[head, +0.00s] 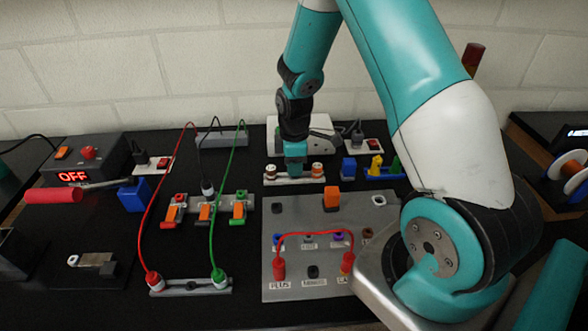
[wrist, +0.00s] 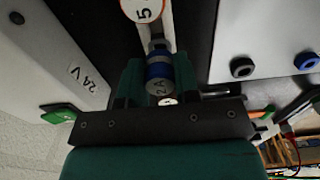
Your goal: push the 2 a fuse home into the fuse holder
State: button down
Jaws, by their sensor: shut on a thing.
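My gripper (head: 295,165) points down over the pale fuse holder strip (head: 294,181) near the back of the bench. In the wrist view my gripper (wrist: 158,82) is shut on the 2 A fuse (wrist: 158,72), a short cylinder with a blue band and a "2A" mark. The fuse is between the fingers, in line with the pale strip. A round orange-rimmed cap marked "5" (wrist: 142,8) is close beyond it. In the head view, orange-and-white posts stand left (head: 271,172) and right (head: 317,169) of my gripper. The fuse's lower end is hidden, so its seating depth cannot be told.
A white box marked "24 V" (wrist: 75,75) is close on the wrist view's left. The grey panel (head: 283,212) with a red lead is in front. A box reading "OFF" (head: 110,165) is far left.

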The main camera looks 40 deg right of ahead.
jog(key=shift+r+p, duration=1.6)
jog(key=shift+r, duration=0.5)
jog(key=shift+r, duration=0.1)
